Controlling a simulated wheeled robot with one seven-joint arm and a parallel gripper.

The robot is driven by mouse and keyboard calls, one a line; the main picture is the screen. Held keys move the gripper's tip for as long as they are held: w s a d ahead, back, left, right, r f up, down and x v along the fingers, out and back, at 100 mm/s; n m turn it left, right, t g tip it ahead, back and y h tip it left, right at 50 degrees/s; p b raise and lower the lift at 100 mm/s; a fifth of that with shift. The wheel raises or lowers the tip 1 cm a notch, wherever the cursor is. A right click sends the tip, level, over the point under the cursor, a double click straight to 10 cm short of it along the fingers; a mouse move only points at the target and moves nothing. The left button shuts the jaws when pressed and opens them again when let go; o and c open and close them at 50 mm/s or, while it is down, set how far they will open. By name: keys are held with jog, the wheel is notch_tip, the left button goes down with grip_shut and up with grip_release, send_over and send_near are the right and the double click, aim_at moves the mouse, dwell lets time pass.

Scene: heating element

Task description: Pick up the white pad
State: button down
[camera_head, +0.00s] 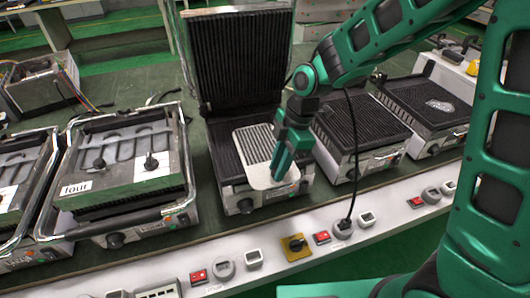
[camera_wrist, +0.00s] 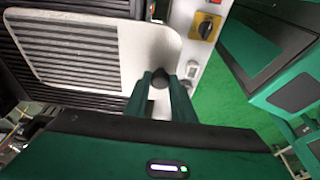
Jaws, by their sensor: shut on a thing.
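The white pad (camera_head: 256,179) is a flat pale plate with rounded corners and a grey slotted area. It is over the ribbed lower plate of the open grill in the middle of the head view; whether it touches that plate I cannot tell. My gripper (camera_head: 282,172) is at the pad's front right part and shut on it. In the wrist view the pad (camera_wrist: 135,48) fills the upper left. My gripper (camera_wrist: 165,85) has its fingertips at the pad's edge, close around a dark round spot. The fingers hide part of that edge.
The open grill's raised lid (camera_head: 238,60) stands behind the pad. Another grill (camera_head: 120,170) is on the left, and ribbed grills (camera_head: 360,130) stand on the right. A white front ledge (camera_head: 300,243) carries switches, sockets and a yellow-backed knob (camera_head: 295,246). A black cable hangs near my arm.

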jog(key=shift+r, duration=0.15)
jog(key=shift+r, duration=0.6)
notch_tip(320, 180, up, 3)
jog(key=s+a+r, duration=0.6)
jog(key=s+a, duration=0.2)
jog(key=shift+s+r, duration=0.25)
jog(key=shift+r, duration=0.05)
jog(key=shift+s, duration=0.1)
